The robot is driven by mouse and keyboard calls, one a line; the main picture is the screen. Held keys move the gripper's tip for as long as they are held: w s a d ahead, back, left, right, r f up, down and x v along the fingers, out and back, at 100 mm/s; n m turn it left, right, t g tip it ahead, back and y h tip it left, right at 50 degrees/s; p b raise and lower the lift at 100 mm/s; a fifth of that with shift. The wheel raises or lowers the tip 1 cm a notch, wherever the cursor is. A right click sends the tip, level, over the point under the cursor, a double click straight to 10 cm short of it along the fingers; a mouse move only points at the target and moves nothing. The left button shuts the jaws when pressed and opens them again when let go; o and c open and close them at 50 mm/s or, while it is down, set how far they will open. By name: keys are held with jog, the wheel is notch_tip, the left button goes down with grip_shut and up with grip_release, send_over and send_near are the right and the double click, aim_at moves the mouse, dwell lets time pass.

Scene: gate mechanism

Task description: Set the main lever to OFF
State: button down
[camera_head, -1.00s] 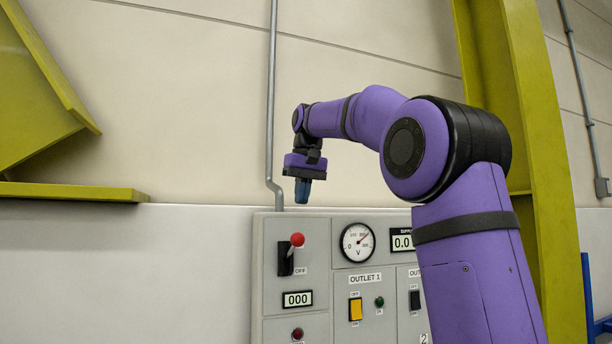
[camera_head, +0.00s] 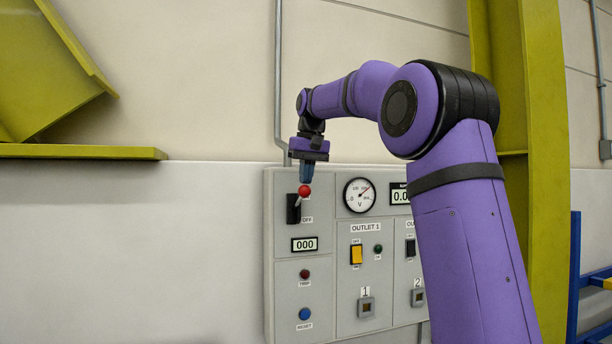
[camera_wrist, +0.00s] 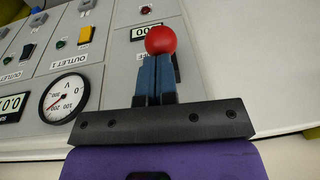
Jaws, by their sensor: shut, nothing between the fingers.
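The main lever has a red ball knob (camera_head: 304,190) on a short stem over a black slot plate (camera_head: 293,208) at the panel's upper left. The knob stands near the top, above an OFF label (camera_head: 307,220). My gripper (camera_head: 306,181) points down right above the knob, its blue fingers together and empty. In the wrist view the knob (camera_wrist: 161,39) appears just beyond the closed fingertips (camera_wrist: 156,56). I cannot tell whether they touch it. The fingers hide most of the lever's stem and slot there.
The grey panel (camera_head: 322,262) carries a voltmeter (camera_head: 359,195), a 000 display (camera_head: 305,244), a yellow outlet switch (camera_head: 356,255), a red trip lamp (camera_head: 304,274) and a blue reset button (camera_head: 304,314). A conduit (camera_head: 279,80) runs up the wall. Wall left of the panel is clear.

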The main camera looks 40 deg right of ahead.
jog(key=shift+s, duration=0.1)
jog(key=shift+s+a+f+t+h, duration=0.15)
jog(key=shift+s+f+t, duration=0.25)
jog(key=shift+f+t, duration=0.05)
jog(key=shift+s+a+f+t+h, duration=0.1)
jog(key=shift+s+f+t+h, duration=0.05)
jog(key=shift+s+f+t, duration=0.25)
notch_tip(320, 180, down, 11)
jog(key=s+t+h, duration=0.1)
jog(key=t, duration=0.6)
jog(key=shift+s+a+f+h, duration=0.15)
jog(key=shift+s+a+h, duration=0.15)
jog(key=shift+s, duration=0.1)
